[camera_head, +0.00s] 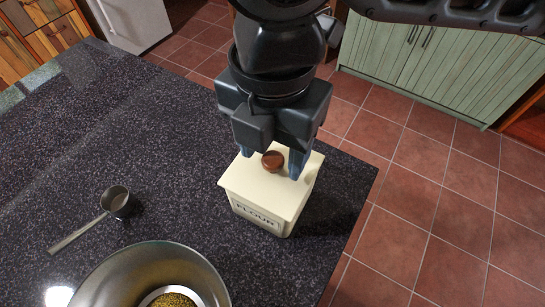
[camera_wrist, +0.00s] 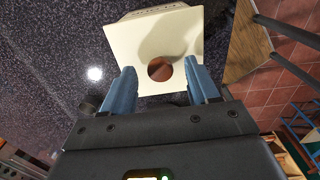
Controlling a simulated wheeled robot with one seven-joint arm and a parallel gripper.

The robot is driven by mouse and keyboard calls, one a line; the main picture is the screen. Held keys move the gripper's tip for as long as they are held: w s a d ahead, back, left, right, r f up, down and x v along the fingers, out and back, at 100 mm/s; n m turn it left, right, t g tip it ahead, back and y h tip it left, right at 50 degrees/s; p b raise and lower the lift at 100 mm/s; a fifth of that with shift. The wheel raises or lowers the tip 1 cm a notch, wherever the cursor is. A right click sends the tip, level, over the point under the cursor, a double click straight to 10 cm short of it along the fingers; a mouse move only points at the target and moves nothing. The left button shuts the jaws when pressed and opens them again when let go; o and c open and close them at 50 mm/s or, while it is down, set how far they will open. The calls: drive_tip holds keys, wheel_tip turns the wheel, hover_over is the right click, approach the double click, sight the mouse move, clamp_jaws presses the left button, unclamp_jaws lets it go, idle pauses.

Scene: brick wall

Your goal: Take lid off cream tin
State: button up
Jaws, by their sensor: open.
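A cream tin (camera_head: 262,214) labelled "FLOUR" stands upright on the dark speckled counter near its right edge. Its square cream lid (camera_head: 250,176) is on top, with a round brown wooden knob (camera_head: 272,161). My gripper (camera_head: 272,165) is above the lid, pointing down, with its two blue fingers apart on either side of the knob. In the wrist view the lid (camera_wrist: 130,45) and the knob (camera_wrist: 160,69) show just beyond the fingertips of my gripper (camera_wrist: 160,76). The knob lies between the fingers' lines with space on both sides. I cannot tell the exact height of the fingertips over the lid.
A metal measuring cup (camera_head: 115,201) with a long handle lies on the counter (camera_head: 120,140) at left. A large metal bowl (camera_head: 205,270) with a smaller grain-filled container in it stands at the front. Green cabinets (camera_head: 430,60) stand beyond the tiled floor.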

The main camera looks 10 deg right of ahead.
drive_tip(key=shift+f, duration=0.25)
drive_tip(key=shift+c, duration=0.3)
drive_tip(key=c, duration=1)
